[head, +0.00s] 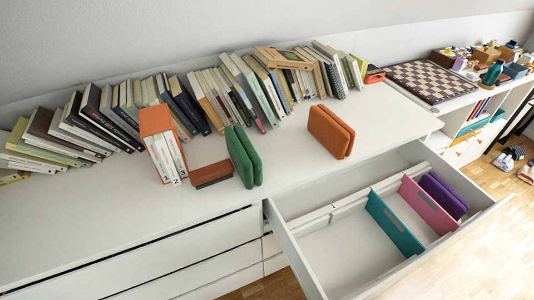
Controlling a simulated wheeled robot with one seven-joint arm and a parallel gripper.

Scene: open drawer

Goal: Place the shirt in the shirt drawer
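A green folded item (243,156), which looks like a folded shirt, stands upright on the white cabinet top. A similar orange folded item (330,132) stands upright to its right. The open white drawer (330,265) has a teal divider (393,224) and a pink divider (428,206). A purple folded item (443,195) stands in the right end of the drawer, beyond the pink divider. The section left of the teal divider looks empty, and the narrow one between the dividers shows nothing in it. I cannot tell which folded item is the shirt meant. My gripper is not in view.
A long row of leaning books (240,90) lines the wall. An orange bookend box (158,135) with white books and a small brown block (211,174) stand left of the green item. A chessboard (430,80) lies at the right. The cabinet top's front is clear.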

